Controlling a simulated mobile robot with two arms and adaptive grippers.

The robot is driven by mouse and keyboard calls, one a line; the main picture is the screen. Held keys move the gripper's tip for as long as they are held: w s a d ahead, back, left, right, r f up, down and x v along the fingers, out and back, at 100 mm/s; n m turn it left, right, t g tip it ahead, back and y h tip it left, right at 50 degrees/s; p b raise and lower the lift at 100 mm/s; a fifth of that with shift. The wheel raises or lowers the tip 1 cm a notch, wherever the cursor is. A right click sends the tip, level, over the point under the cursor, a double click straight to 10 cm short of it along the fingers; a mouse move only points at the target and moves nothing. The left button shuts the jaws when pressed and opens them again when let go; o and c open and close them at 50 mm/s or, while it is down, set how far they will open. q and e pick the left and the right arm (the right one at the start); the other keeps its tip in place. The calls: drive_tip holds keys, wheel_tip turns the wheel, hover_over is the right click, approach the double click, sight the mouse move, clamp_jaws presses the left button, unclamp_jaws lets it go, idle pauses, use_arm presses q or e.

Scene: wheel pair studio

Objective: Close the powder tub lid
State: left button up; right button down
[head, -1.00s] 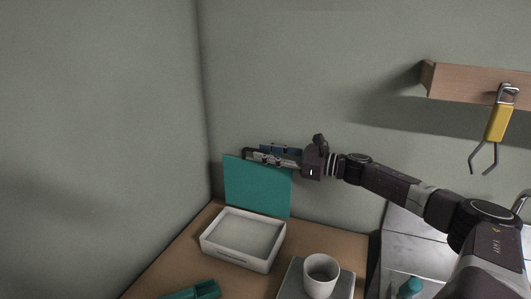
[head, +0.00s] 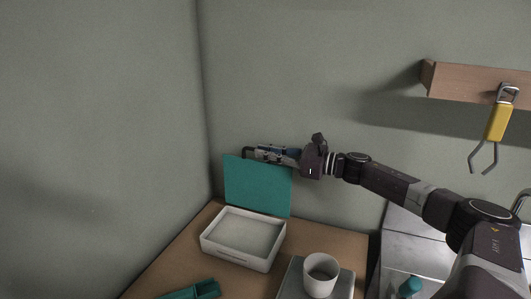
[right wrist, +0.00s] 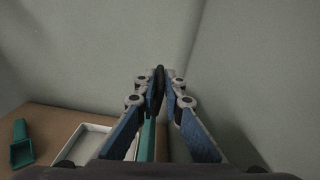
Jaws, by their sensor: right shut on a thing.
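The powder tub (head: 240,257) is a white, shallow rectangular box on the brown table, with pale powder inside. Its teal lid (head: 257,188) stands open and upright at the tub's back edge. My right gripper (head: 251,154) reaches in from the right and is shut on the lid at its top edge. In the right wrist view my right gripper (right wrist: 158,82) has its fingers close together at the tips, with a strip of the teal lid (right wrist: 148,140) below them. The tub (right wrist: 82,142) shows there at the lower left. My left gripper is not in view.
A white mug (head: 320,278) stands on a grey slab (head: 345,286) right of the tub. A teal scoop (head: 190,291) lies in front; it also shows in the wrist view (right wrist: 22,147). Walls stand close behind and left. A yellow-handled tool (head: 498,122) hangs from a wooden shelf (head: 470,82).

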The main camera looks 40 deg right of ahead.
drive_tip(key=shift+a, duration=0.1)
drive_tip(key=s+a+f+n, duration=0.1)
drive_tip(key=s+a+n, duration=0.1)
drive_tip(key=a, duration=0.3)
drive_tip(key=s+a+f+n+p, duration=0.1)
drive_tip(key=s+a+f+n, duration=0.1)
drive_tip(key=a, duration=0.4)
drive_tip(key=shift+s+f+n, duration=0.25)
drive_tip(key=shift+s+n, duration=0.55)
drive_tip(key=shift+s, duration=0.2)
drive_tip(key=shift+a, duration=0.1)
drive_tip(key=c, duration=2)
unclamp_jaws()
drive_tip(key=shift+c, duration=0.2)
